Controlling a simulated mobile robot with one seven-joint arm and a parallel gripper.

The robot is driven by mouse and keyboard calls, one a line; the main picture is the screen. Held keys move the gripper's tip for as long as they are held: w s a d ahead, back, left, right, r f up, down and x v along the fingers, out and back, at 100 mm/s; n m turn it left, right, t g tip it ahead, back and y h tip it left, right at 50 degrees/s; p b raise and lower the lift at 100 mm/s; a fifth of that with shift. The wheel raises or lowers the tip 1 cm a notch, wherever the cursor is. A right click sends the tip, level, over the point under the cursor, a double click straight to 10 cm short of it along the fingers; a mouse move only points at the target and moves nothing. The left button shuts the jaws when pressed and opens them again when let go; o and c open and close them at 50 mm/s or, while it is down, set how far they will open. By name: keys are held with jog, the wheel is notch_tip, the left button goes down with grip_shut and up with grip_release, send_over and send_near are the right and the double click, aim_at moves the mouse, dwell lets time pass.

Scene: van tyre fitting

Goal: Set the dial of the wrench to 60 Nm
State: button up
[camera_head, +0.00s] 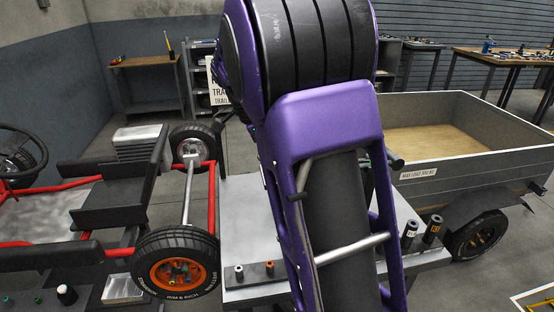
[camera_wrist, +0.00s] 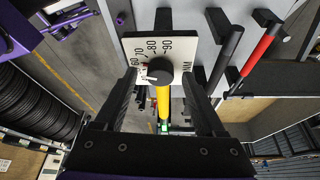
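In the wrist view a pale dial plate (camera_wrist: 133,45) carries the numbers 60, 70, 80 and 90 and the letters NM. A round dark knob (camera_wrist: 160,70) sits at its lower middle, with a white mark on its left side, near the lower numbers. I cannot read its exact setting. A yellow shaft (camera_wrist: 163,100) of the wrench shows below the knob. My gripper (camera_wrist: 160,84) is open, with one dark finger on each side of the knob and gaps between. In the head view my purple arm hides the gripper and the wrench.
A black-handled tool (camera_wrist: 228,50) and a red-handled tool (camera_wrist: 262,50) are right of the dial. In the head view, a metal table (camera_head: 240,292) bears several sockets; a trailer (camera_head: 470,165) is at right and a red-framed cart with an orange-rimmed wheel (camera_head: 178,270) at left.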

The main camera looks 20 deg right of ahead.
jog(key=shift+r, duration=0.1)
jog(key=p+v, duration=0.3)
jog(key=v, duration=1.4)
jog(key=shift+p, duration=0.3)
jog(key=shift+w+r, duration=0.1)
jog(key=shift+r, duration=0.05)
